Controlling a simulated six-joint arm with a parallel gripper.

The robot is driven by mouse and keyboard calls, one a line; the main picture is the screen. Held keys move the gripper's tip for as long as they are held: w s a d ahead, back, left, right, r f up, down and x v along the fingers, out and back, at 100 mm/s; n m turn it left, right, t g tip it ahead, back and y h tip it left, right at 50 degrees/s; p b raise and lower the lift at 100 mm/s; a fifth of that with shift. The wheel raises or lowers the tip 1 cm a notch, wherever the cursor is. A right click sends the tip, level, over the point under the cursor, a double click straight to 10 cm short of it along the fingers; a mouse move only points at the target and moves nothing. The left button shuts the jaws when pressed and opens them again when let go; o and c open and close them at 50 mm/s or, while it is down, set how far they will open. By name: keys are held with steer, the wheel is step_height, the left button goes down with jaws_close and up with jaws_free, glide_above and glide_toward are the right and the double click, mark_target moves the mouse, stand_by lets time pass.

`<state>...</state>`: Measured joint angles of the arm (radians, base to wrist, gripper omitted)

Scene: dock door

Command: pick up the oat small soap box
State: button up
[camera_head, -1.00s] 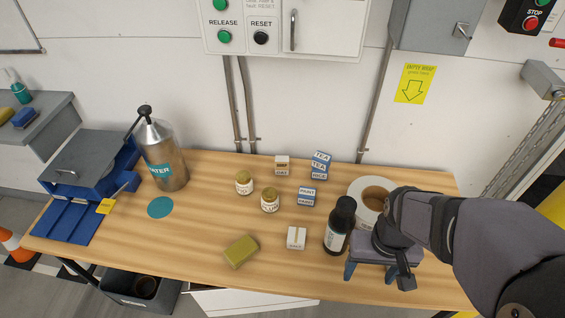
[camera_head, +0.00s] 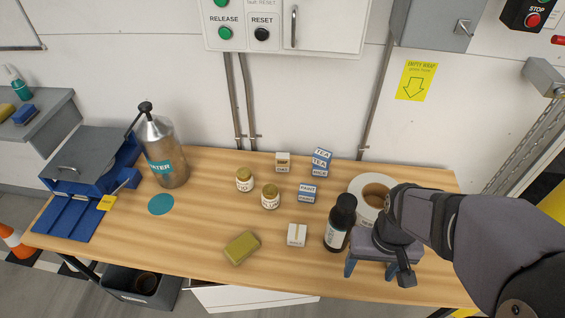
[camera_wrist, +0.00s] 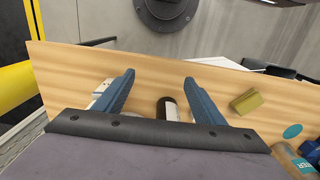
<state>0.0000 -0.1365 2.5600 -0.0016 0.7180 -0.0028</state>
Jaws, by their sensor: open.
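Two small pale boxes stand on the table in the head view, and their print is too small to read surely. One pale box (camera_head: 297,235) stands near the front middle, left of the black bottle (camera_head: 340,223). The other pale box (camera_head: 282,162), with a brown patch, stands at the back. I cannot tell which is the oat soap box. My gripper (camera_head: 384,270) is open and empty over the table's right part, right of the bottle and both boxes. Its spread blue fingers also show in the wrist view (camera_wrist: 159,82); neither pale box is clearly identifiable there.
Blue-and-white boxes (camera_head: 307,193) (camera_head: 320,162), two jars (camera_head: 244,180) (camera_head: 270,196) and a tape roll (camera_head: 361,185) stand around the middle. A yellow-green sponge (camera_head: 242,248) lies in front. A steel flask (camera_head: 164,155) and blue unit (camera_head: 88,170) are at left.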

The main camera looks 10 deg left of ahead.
steer(key=shift+c, duration=0.4)
steer(key=w+a+m+t+y+b, duration=0.1)
steer(key=w+a+m+t+y, duration=0.15)
steer(key=w+a, duration=1.15)
steer(key=n+t+h+b, duration=0.2)
steer(key=n+t, duration=0.1)
steer(key=t, duration=0.8)
glide_toward(282, 159)
steer(key=w+d, duration=0.1)
steer(key=shift+w+d+f+y, duration=0.1)
steer(key=shift+w+f+y, duration=0.15)
steer(key=shift+f, duration=0.2)
steer(key=shift+w, duration=0.1)
steer(key=shift+p+x, duration=0.45)
steer(key=shift+x, duration=0.5)
steer(key=shift+w+a+f+p, duration=0.15)
steer(key=shift+w+p, duration=0.1)
steer(key=shift+w, duration=0.25)
steer(key=shift+w+a+f+p, duration=0.1)
steer(key=shift+w+a+p, duration=0.15)
steer(key=shift+w, duration=0.2)
steer(key=shift+w+a+f+p, duration=0.15)
steer(key=shift+w+p, duration=0.1)
steer(key=shift+w, duration=0.25)
steer(key=shift+x, duration=1.1)
